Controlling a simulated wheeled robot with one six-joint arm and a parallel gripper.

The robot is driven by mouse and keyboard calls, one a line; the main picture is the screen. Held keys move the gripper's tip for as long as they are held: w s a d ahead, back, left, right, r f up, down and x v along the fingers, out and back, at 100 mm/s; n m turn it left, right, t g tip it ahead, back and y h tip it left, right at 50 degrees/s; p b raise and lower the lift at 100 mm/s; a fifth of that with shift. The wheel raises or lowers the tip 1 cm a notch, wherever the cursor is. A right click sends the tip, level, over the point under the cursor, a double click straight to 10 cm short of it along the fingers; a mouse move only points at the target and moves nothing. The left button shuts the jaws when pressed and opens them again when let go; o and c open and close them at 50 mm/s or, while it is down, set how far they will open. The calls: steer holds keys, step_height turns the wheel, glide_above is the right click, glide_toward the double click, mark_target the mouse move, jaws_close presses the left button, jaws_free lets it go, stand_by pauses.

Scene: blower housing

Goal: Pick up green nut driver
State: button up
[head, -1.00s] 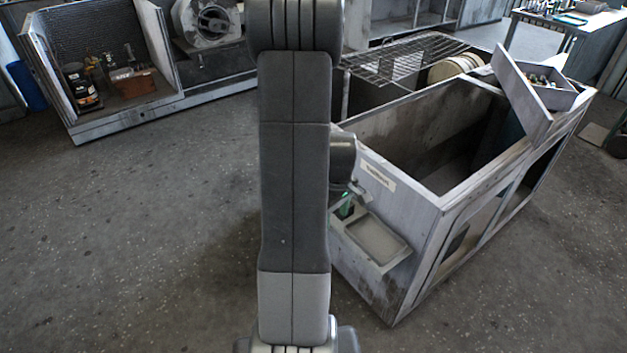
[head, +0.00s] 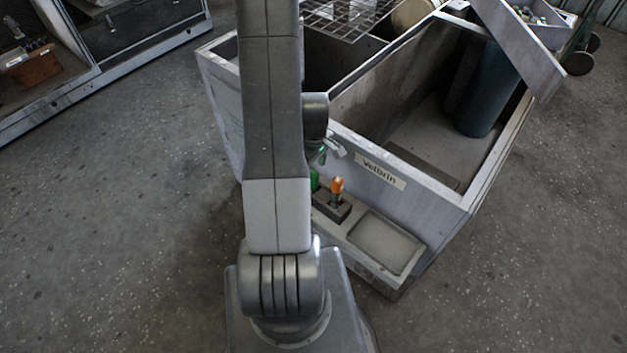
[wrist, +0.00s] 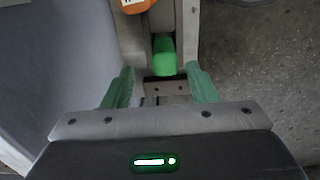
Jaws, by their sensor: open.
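The green nut driver (wrist: 163,56) shows in the wrist view as a green handle standing in a grey holder, just beyond my gripper's fingertips and between them. In the head view its green handle (head: 314,180) is partly hidden behind my arm. My gripper (wrist: 160,85) is open, with its two green-tinted fingers apart and nothing between them. In the head view my gripper (head: 328,153) is mostly hidden behind my arm, above the holder.
An orange-handled tool (head: 337,188) stands in the dark holder block (head: 331,206) beside the green one. A shallow grey tray (head: 386,244) adjoins it on the ledge of a large open metal bin (head: 440,188).

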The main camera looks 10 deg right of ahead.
mark_target(314, 173)
steer(key=f, duration=0.3)
steer(key=shift+s+a+f, duration=0.1)
steer(key=shift+s+a, duration=0.05)
steer(key=shift+s, duration=0.25)
steer(key=shift+f, duration=0.55)
steer(key=shift+w, duration=0.1)
jaws_close()
steer(key=shift+r, duration=0.1)
steer(key=shift+r, duration=4.95)
